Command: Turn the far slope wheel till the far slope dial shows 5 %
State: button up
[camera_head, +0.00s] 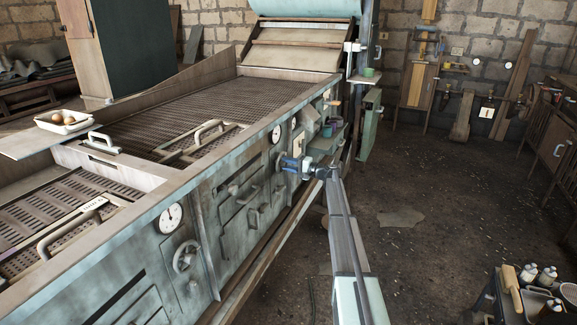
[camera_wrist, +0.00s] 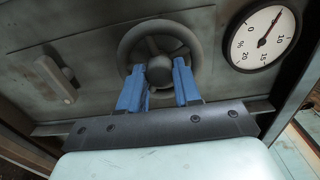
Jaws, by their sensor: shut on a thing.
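In the wrist view the far slope wheel (camera_wrist: 158,27) is a dark grey spoked handwheel with a round hub on a grey-green panel. My gripper (camera_wrist: 159,74) has its blue fingers on both sides of the hub, over the lower part of the wheel, and is shut on the wheel. The fingers hide part of the lower rim. The far slope dial (camera_wrist: 252,45) is white and round, at the upper right; its needle points up and right, exact reading hard to tell. In the head view my gripper (camera_head: 289,164) is at the machine's side, below the far dial (camera_head: 276,134).
A nearer dial (camera_head: 171,217) and nearer handwheel (camera_head: 184,257) sit on the same side panel. A small lever (camera_wrist: 57,79) is left of the wheel in the wrist view. A table with bottles (camera_head: 528,273) stands at the lower right. The floor beside the machine is mostly clear.

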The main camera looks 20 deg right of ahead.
jog(key=o, duration=0.8)
jog(key=shift+s+d, duration=0.1)
jog(key=v, duration=1.3)
jog(key=shift+s+d, duration=0.2)
jog(key=shift+s, duration=0.05)
